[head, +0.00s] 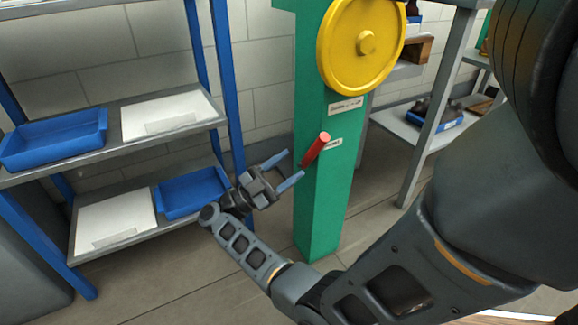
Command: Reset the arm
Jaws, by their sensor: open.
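My gripper (288,171) is in the middle of the head view, at the end of my arm. Its two blue-grey fingers are spread apart with nothing between them. The fingers point right, toward a green post (322,205). A red handle (316,149) sticks out from the post just right of the fingertips. In this view I cannot tell how far the fingertips are from the handle. No amber bottle can be made out.
A yellow wheel (340,45) is on the upper post. At left, a blue-framed shelf (172,128) holds blue trays (55,138) and white panels (165,116). Another shelf (432,140) with a blue bin (436,117) stands behind at right. Floor (190,275) shows clear at lower left.

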